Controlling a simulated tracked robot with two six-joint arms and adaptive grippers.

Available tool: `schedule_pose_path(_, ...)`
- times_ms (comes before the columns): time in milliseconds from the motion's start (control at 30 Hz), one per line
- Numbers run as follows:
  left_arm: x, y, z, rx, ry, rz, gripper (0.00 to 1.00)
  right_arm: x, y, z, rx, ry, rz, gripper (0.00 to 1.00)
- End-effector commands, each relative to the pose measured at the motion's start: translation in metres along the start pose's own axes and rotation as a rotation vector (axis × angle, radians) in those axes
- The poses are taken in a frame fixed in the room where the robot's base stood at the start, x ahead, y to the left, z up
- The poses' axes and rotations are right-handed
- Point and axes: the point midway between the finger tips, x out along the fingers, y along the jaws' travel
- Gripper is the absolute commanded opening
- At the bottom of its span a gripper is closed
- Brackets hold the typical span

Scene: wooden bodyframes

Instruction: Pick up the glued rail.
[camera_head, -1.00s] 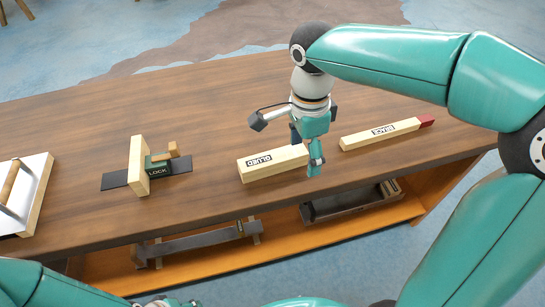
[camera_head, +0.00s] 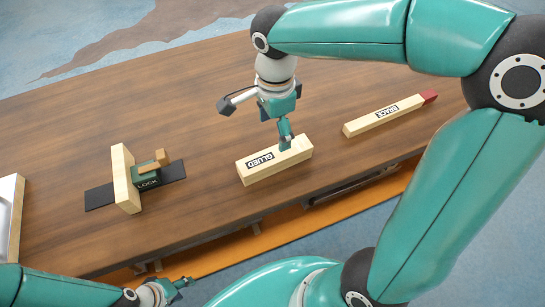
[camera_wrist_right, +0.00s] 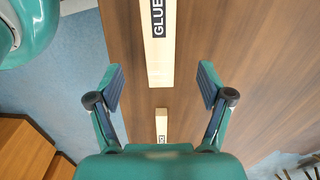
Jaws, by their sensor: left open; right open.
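The glued rail (camera_head: 280,166) is a pale wooden bar with a black-and-white GLUED label. It lies on the brown table near its front edge. My right gripper (camera_head: 285,138) is over the rail's right part in the head view. In the right wrist view the open jaws (camera_wrist_right: 160,85) sit either side of the line of the rail (camera_wrist_right: 160,65), with nothing held. Whether a finger touches the rail cannot be told. My left gripper (camera_head: 180,284) is open and empty at the bottom left, away from the rail.
A pale bar with a red end (camera_head: 384,115) lies to the right on the table (camera_head: 210,120). A LOCK fixture with an upright wooden board (camera_head: 125,178) stands left. A partly cut-off pale panel (camera_head: 8,215) is at the far left. An orange shelf (camera_head: 270,236) lies below the front edge.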

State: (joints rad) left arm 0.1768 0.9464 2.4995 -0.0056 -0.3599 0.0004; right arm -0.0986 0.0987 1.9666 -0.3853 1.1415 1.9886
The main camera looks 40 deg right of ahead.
Motion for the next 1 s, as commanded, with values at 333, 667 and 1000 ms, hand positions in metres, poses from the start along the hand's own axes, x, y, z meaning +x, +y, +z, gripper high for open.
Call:
schedule_pose_path(333,0.005,-0.002,0.000,0.000,0.001,0.000,0.45,0.059,0.002,-0.003,0.008,0.000,0.002,0.79)
schedule_pose_path(667,0.002,-0.001,0.000,0.000,0.001,0.000,0.45,0.087,0.001,-0.003,0.009,0.000,0.006,0.79)
schedule_pose_path(1000,0.002,-0.001,0.000,0.000,0.001,0.000,0.45,0.115,0.000,-0.003,0.009,-0.002,0.001,0.79)
